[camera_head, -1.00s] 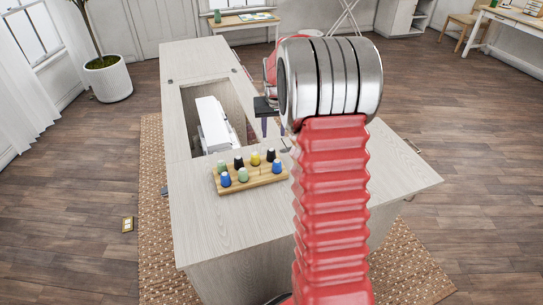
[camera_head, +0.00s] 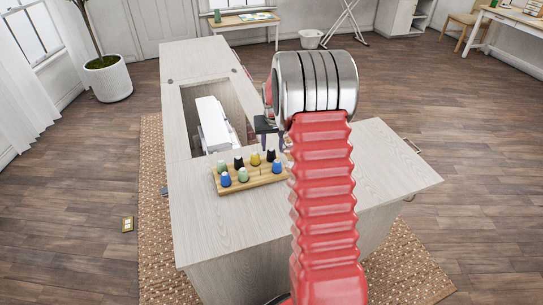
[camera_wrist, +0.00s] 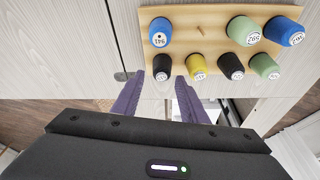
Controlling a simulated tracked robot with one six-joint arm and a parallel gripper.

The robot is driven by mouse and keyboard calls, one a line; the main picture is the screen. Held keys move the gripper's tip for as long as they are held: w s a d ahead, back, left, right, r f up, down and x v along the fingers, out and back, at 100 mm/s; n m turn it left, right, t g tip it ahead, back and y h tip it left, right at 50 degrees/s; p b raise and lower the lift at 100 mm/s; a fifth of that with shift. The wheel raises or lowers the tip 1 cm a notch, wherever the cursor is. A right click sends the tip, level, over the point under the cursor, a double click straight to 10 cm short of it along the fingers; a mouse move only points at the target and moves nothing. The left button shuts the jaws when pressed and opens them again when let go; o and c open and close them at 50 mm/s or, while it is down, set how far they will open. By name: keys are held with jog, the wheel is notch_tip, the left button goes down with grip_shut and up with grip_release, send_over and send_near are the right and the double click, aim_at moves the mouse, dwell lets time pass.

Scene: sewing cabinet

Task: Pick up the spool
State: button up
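A wooden rack (camera_head: 236,185) on the cabinet top holds several spools. Its far row has a green spool (camera_head: 221,166), a black spool (camera_head: 238,163), a yellow spool (camera_head: 255,159) and a right-hand black spool (camera_head: 270,156). Its near row has blue and green spools and one bare peg (camera_wrist: 200,30). My gripper (camera_wrist: 158,77) is open and empty, with purple fingers. In the wrist view the right-hand black spool (camera_wrist: 162,66) appears between the fingertips, just beyond them; I see no contact. The arm partly hides the gripper in the head view. The task does not say which spool.
The cabinet has an open well with a white sewing machine (camera_head: 212,125) behind the rack. The cabinet top (camera_head: 225,220) in front of the rack is clear. A plant pot (camera_head: 108,78) stands on the floor at the far left.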

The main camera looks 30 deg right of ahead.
aim_at(271, 152)
jog(key=shift+x, duration=2.6)
jog(key=shift+a, duration=0.15)
jog(key=c, duration=0.8)
